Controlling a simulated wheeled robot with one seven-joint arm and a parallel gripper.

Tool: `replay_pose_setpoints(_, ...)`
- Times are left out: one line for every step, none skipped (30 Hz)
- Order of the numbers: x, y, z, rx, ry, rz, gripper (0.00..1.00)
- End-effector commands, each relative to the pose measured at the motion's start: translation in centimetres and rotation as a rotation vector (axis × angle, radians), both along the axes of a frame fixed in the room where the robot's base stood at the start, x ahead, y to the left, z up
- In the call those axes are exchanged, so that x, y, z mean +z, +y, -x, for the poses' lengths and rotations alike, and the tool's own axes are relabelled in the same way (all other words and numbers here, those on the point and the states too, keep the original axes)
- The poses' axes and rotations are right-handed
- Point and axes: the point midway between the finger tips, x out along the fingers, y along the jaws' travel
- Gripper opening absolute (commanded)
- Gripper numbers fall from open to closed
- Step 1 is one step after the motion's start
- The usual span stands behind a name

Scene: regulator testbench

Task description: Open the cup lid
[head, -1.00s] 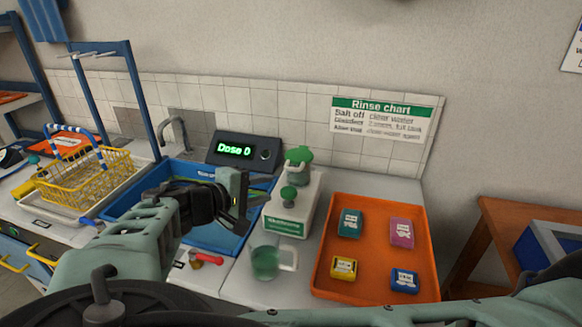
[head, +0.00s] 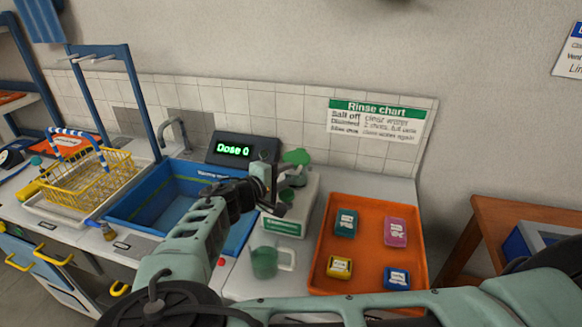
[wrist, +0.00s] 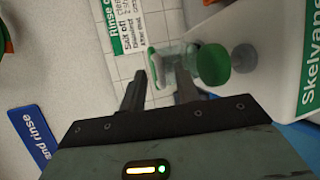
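The cup stands on the white dispenser box (head: 283,224), partly hidden by my gripper (head: 270,188) in the head view. Its green lid (head: 296,157) shows above my fingers and looks tilted. I cannot tell how far it is open. In the wrist view the cup's clear body (wrist: 176,58) is just beyond my gripper (wrist: 160,82). My two fingers are apart with no object clearly held between them. A round green knob (wrist: 213,65) sits beside the right fingertip in the wrist view.
A glass mug with teal liquid (head: 264,262) stands in front of the box. An orange tray (head: 372,272) with several small packs lies to the right. A blue sink (head: 180,190) is at left, and a display reading "Dose 0" (head: 235,151) is behind.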

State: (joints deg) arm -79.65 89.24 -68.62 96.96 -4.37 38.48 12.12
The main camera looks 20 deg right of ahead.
Motion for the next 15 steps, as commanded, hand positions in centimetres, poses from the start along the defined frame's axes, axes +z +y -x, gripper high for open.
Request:
replay_pose_setpoints(0.1,-0.7,-0.4,-0.003,0.001,0.002,0.32)
replay_pose_setpoints(0.0,-1.0,-0.6,-0.002,0.0,0.003,0.32)
replay_pose_setpoints(-0.2,-1.4,-0.9,-0.001,0.0,0.002,0.32)
replay_pose_setpoints(-0.2,-1.6,-1.0,-0.001,0.0,0.002,0.32)
replay_pose_setpoints(-0.3,-1.8,-1.2,-0.001,0.0,0.002,0.32)
replay_pose_setpoints(-0.4,-2.0,-1.3,-0.001,0.0,0.002,0.32)
replay_pose_setpoints(-0.5,-2.1,-1.4,0.0,0.0,0.001,0.32)
replay_pose_setpoints(-0.5,-2.2,-1.5,0.0,0.001,0.001,0.32)
replay_pose_setpoints(-0.6,-2.3,-1.5,0.001,0.001,0.0,0.32)
replay_pose_setpoints(-0.6,-2.3,-1.6,0.001,0.001,0.0,0.32)
replay_pose_setpoints(-0.7,-2.4,-1.6,0.001,0.0,0.0,0.32)
replay_pose_setpoints(-0.7,-2.4,-1.6,0.001,0.0,0.0,0.32)
replay_pose_setpoints(-0.7,-2.4,-1.6,0.001,0.0,0.0,0.32)
replay_pose_setpoints(-0.7,-2.4,-1.6,0.001,0.0,0.0,0.32)
replay_pose_setpoints(-0.7,-2.4,-1.6,0.001,0.0,0.0,0.32)
